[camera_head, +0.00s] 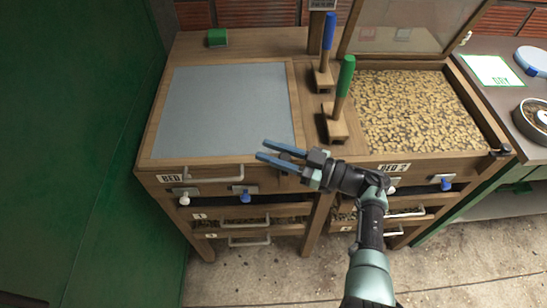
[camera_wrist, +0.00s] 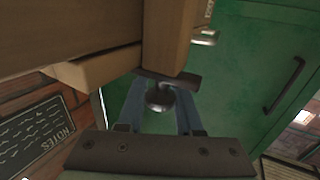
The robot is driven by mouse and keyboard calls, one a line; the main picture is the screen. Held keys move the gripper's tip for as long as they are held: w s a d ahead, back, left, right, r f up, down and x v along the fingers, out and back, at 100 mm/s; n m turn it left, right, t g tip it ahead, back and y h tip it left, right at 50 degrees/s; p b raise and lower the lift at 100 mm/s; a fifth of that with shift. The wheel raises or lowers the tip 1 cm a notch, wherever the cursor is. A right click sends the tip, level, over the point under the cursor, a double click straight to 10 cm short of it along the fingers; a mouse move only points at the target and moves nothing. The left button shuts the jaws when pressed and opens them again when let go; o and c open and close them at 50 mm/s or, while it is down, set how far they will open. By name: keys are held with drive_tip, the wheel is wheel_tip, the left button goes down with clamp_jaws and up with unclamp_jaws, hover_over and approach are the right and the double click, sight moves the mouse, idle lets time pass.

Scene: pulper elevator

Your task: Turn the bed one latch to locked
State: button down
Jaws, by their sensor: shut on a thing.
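Bed one (camera_head: 225,105) is the left wooden bed with a flat grey top and a BED label on its front. My gripper (camera_head: 262,150) is at the front right corner of this bed, its blue fingers pointing left. In the wrist view, the bed one latch (camera_wrist: 160,97) shows as a round metal knob under a dark bar, between my two blue fingers. My gripper is shut on this knob. In the head view the latch is mostly hidden by my gripper, and I cannot tell its angle.
A blue-handled tool (camera_head: 328,45) and a green-handled tool (camera_head: 345,80) stand on the middle rail. Bed two (camera_head: 405,157) is at right, filled with beans, with its lid raised. Drawer handles (camera_head: 245,227) stick out below. A green wall (camera_head: 80,120) closes off the left.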

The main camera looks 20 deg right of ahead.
drive_tip(key=shift+n+g+y+b, duration=0.4)
drive_tip(key=shift+g+b, duration=0.1)
drive_tip(key=shift+b, duration=0.05)
drive_tip(key=shift+a, duration=0.1)
drive_tip(key=c, duration=0.6)
unclamp_jaws()
drive_tip(key=shift+s, duration=0.1)
drive_tip(key=b+v, duration=0.2)
drive_tip(key=v, duration=1.1)
drive_tip(key=shift+b, duration=0.3)
